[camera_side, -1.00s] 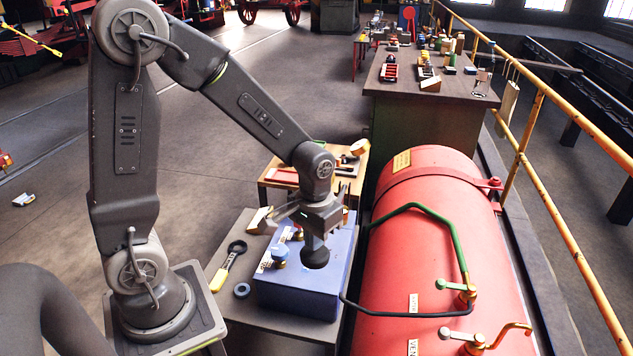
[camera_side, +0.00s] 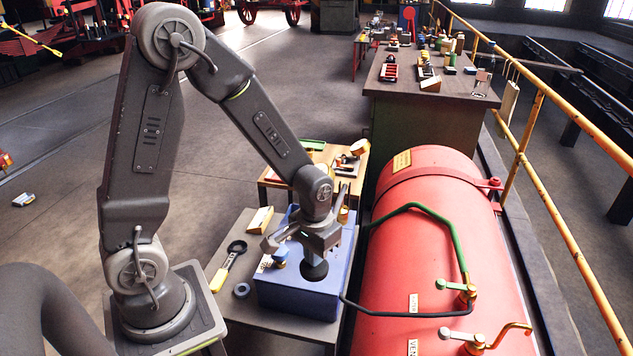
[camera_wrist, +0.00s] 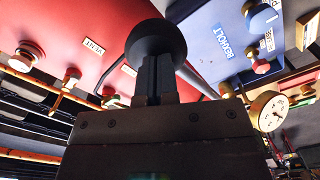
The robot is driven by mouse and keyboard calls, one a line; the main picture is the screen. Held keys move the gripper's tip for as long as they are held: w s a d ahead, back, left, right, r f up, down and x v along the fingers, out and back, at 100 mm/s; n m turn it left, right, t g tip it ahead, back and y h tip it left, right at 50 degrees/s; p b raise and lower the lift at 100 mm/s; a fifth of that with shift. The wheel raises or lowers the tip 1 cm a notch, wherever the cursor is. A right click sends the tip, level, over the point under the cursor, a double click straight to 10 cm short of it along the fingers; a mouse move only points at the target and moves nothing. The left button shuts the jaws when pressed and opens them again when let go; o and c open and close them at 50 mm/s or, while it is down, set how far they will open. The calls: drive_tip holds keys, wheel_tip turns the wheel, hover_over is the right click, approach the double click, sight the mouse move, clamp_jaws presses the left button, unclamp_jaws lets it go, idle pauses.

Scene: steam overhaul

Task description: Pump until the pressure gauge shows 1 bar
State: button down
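The pump is a blue box (camera_side: 290,297) on a low grey table, with a blue knob (camera_side: 280,254) on top. My gripper (camera_side: 316,250) is over the box's right part, its fingers pointing down. A dark round knob (camera_side: 314,271) sits at the fingertips. In the wrist view the closed fingers (camera_wrist: 156,78) end at this black knob (camera_wrist: 156,42), and the blue box (camera_wrist: 222,45) lies beyond. The pressure gauge (camera_wrist: 268,112) is a brass-rimmed white dial at the right of the wrist view. Its reading is too small to tell.
A red boiler tank (camera_side: 440,250) with a green-and-black pipe (camera_side: 440,222) and valve handles stands close on the right. A yellow railing (camera_side: 560,130) runs beyond the tank.

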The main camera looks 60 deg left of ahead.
drive_tip(key=shift+w+f, duration=0.1)
drive_tip(key=shift+f, duration=2.95)
wheel_tip(320, 180, up, 12)
drive_tip(key=shift+f, duration=0.25)
drive_tip(key=shift+r, duration=0.35)
drive_tip(key=s+d+r+m+t, duration=0.1)
drive_tip(key=s+r+t, duration=0.1)
drive_tip(key=s+r, duration=0.3)
drive_tip(key=s+d+r+m+t, duration=0.1)
drive_tip(key=s+r, duration=0.4)
drive_tip(key=r, duration=0.5)
drive_tip(key=m+t, duration=0.1)
drive_tip(key=t, duration=0.1)
drive_tip(key=shift+s+d+t, duration=0.3)
drive_tip(key=shift+s, duration=0.1)
idle(1.3)
